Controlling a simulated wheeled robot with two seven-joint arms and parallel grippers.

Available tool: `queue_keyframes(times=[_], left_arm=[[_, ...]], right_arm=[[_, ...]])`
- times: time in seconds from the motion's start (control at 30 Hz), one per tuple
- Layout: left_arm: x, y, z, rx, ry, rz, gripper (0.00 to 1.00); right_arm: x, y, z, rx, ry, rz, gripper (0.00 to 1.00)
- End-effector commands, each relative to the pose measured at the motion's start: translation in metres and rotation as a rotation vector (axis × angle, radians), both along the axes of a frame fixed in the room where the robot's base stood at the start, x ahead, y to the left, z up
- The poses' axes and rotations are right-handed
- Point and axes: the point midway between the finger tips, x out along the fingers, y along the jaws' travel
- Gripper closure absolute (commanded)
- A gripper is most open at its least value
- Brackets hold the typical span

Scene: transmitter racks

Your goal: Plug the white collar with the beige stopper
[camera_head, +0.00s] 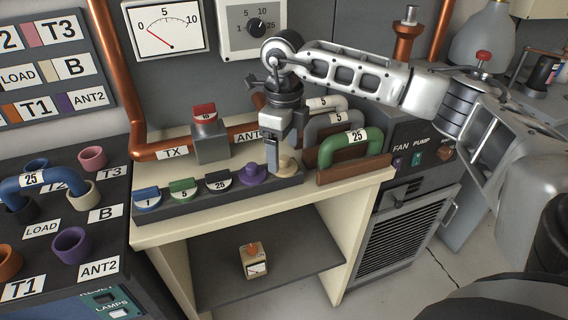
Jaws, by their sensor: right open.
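The beige stopper (288,166) stands at the right end of the dark stopper rack (180,208) on the cream bench. My right gripper (280,158) is open and points down at the beige stopper, with a finger beside its left side. The fingers partly hide the stopper, and I cannot tell whether they touch it. The white collar (85,194), an off-white ring by the B label, is on the dark panel at the left. My left gripper is not in view.
The blue link (38,181) marked 25 arches over the left panel, near pink (92,158) and purple (71,245) collars. A purple stopper (252,173) stands just left of the beige one. A green link (352,146) stands close to the right. A red-topped box (210,137) stands behind the rack.

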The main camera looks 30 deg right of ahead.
Motion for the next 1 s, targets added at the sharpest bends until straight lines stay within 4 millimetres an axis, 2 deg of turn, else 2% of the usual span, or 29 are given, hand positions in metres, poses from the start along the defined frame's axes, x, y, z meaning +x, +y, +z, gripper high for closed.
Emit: queue_keyframes(times=[0.1,0.2,0.43,0.47,0.6,0.63,1.0], left_arm=[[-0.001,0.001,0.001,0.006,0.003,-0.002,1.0],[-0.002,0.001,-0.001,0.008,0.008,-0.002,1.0],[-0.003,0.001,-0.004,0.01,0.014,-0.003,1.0],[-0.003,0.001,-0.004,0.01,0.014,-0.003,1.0],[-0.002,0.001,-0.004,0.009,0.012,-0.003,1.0],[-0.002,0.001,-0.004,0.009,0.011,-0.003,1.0],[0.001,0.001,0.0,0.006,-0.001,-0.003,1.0]], right_arm=[[0.0,-0.001,-0.016,0.0,0.001,0.001,0.22],[0.0,-0.001,-0.024,0.0,0.0,0.002,0.22],[0.0,-0.001,-0.026,0.001,-0.001,0.002,0.22],[0.0,-0.001,-0.026,0.001,-0.001,0.002,0.28],[0.0,-0.001,-0.025,0.001,-0.001,0.002,0.67],[0.0,-0.001,-0.025,0.001,-0.001,0.001,0.7],[0.001,0.0,-0.022,0.002,-0.003,0.001,0.71]])
